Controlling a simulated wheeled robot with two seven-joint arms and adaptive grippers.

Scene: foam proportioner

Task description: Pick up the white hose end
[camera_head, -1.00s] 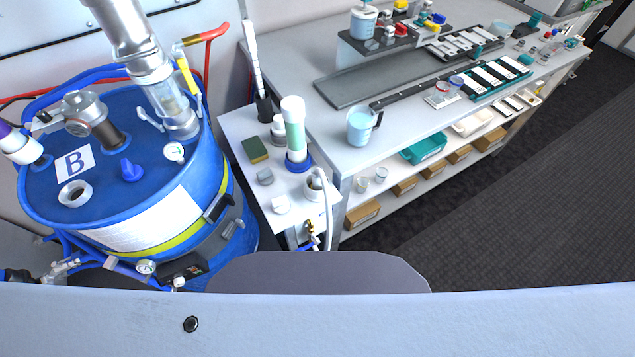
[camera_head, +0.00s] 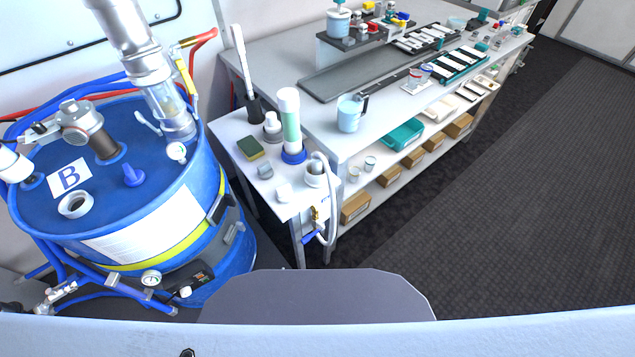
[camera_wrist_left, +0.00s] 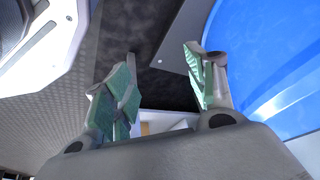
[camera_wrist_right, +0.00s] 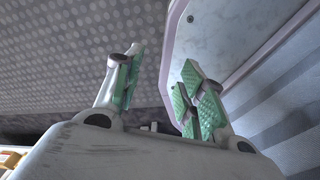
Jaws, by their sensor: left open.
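The white hose (camera_head: 332,205) shows in the head view at the front right corner of the small white side table (camera_head: 232,128). It arches from near a grey-white cup (camera_head: 315,175) and hangs down past the table edge to a brass and blue valve (camera_head: 318,222). I cannot clearly tell its free end. My left gripper (camera_wrist_left: 157,78) is open and empty in the left wrist view, with part of a blue drum to its right. My right gripper (camera_wrist_right: 156,75) is open and empty in the right wrist view. Neither gripper shows in the head view.
A big blue drum (camera_head: 150,195) marked B stands left of the side table. A green-white tube (camera_head: 289,120), a sponge (camera_head: 250,148) and small pots crowd the table. A long workbench (camera_head: 370,140) stands behind. The dark floor (camera_head: 480,210) at right is clear.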

